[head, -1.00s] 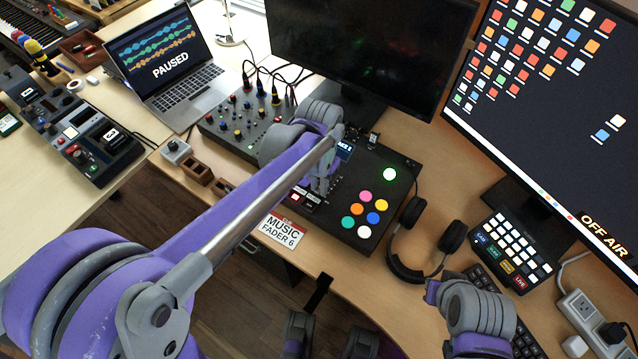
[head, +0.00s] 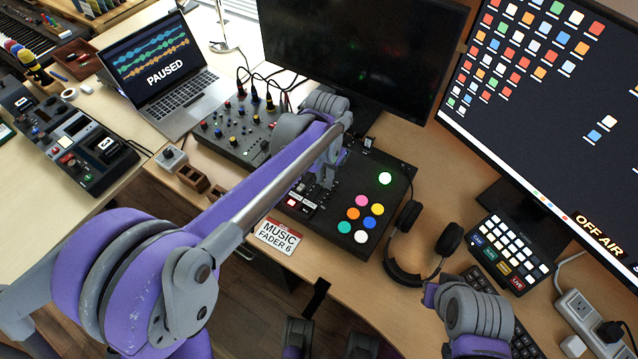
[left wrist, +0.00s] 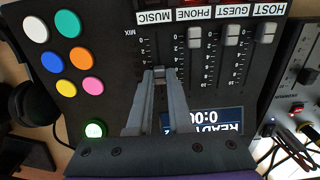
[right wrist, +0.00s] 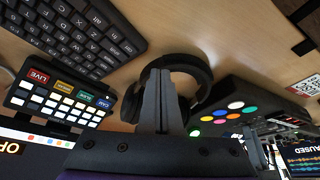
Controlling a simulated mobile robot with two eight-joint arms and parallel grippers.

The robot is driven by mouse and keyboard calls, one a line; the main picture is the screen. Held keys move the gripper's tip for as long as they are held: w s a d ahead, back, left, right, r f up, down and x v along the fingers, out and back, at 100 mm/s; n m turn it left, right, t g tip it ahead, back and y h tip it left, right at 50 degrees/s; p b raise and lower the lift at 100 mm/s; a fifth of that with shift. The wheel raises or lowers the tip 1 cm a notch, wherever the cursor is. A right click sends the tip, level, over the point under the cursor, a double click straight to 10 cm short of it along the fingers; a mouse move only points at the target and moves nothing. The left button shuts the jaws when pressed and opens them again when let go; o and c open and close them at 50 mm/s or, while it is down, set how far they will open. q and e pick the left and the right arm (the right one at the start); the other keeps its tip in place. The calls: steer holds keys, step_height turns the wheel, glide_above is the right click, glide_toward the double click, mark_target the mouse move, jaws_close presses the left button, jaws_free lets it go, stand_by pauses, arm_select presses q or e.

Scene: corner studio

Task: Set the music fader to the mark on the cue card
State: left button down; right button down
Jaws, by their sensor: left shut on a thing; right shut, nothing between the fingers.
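My left gripper (head: 327,178) reaches over the console. In the left wrist view, that gripper (left wrist: 159,76) is shut on the music fader knob (left wrist: 159,70), partway along the slot beside the MUSIC label (left wrist: 155,17). The fingers hide part of the scale, so I cannot read the exact mark. The phone, guest and host knobs (left wrist: 194,36) sit near their labels. My right gripper (right wrist: 158,75) is shut and empty.
Coloured pads (head: 361,213) lie right of the faders, with headphones (head: 425,245) beyond them. A knob mixer (head: 240,128) stands left, and a monitor (head: 350,50) stands behind. In the right wrist view, a keyboard (right wrist: 75,35) is close by.

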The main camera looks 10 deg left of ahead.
mark_target(324, 182)
arm_select(q)
steer(key=c, duration=0.8)
jaws_free()
arm_select(e)
steer(key=shift+r+p, duration=0.8)
steer(key=shift+r, duration=0.05)
arm_select(q)
step_height(324, 182, up, 11)
steer(key=shift+f, duration=0.1)
steer(key=s+a+n+t+p, duration=0.1)
steer(key=s+a+p, duration=0.1)
steer(key=s, duration=0.4)
steer(key=s+a+n+t+p, duration=0.1)
steer(key=s+a+t+p, duration=0.1)
steer(key=s, duration=0.4)
steer(key=s+a+n+t+p, duration=0.2)
steer(key=s+a+p, duration=0.2)
steer(key=s, duration=0.3)
steer(key=shift+a, duration=0.2)
arm_select(e)
step_height(324, 182, up, 10)
steer(key=w, duration=0.2)
steer(key=shift+f+t, duration=0.2)
steer(key=shift+t, duration=0.1)
